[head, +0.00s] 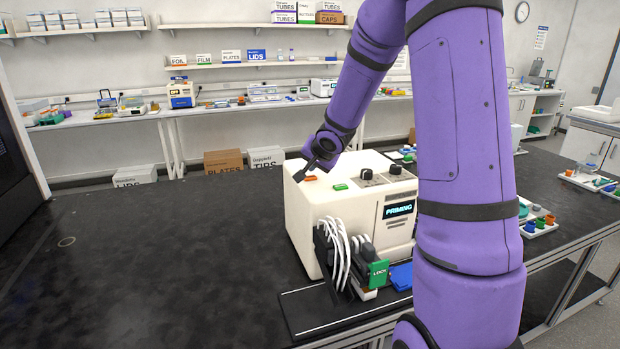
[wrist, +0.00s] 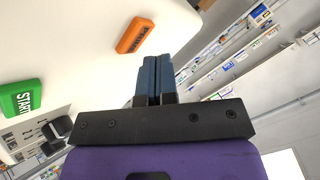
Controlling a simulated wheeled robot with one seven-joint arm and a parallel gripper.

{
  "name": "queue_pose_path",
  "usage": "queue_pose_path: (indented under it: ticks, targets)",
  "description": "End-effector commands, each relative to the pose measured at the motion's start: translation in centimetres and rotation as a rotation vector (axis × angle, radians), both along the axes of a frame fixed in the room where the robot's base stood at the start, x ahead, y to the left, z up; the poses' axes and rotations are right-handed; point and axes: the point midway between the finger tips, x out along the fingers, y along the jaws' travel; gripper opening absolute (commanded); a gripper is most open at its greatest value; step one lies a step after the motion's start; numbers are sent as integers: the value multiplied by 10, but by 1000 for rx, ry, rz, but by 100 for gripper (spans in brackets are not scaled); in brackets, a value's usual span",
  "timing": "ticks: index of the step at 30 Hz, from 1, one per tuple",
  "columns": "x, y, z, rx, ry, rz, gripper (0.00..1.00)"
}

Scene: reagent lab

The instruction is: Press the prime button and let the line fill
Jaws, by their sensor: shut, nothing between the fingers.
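The cream dispenser machine (head: 330,205) stands on the black bench, and its display (head: 398,210) reads "PRIMING". The orange prime button (head: 310,179) is on its top near the left edge; the wrist view shows it (wrist: 134,35) too. The green START button (head: 341,187) lies to its right in the head view and shows at the left of the wrist view (wrist: 22,98). My gripper (head: 302,176) is shut and empty, its fingertips close beside the prime button. In the wrist view the blue fingers (wrist: 154,62) are together, apart from the button in the picture; contact cannot be told.
White tubes (head: 341,252) and a green LOCK tab (head: 378,273) are at the machine's front, over a dark base plate (head: 310,312). Two dark knobs (head: 367,174) stand on its top. Trays with coloured caps (head: 537,222) lie to the right. The bench at left is clear.

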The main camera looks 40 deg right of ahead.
Motion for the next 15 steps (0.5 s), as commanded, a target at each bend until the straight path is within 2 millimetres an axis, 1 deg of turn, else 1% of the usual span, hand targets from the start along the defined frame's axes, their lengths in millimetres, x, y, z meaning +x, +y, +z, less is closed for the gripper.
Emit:
queue_pose_path:
  ticks: [5, 15]
  targets:
    - [0, -1, 3, 1, 0, -1, 0]
    - [0, -2, 25, -1, -2, -2, 0]
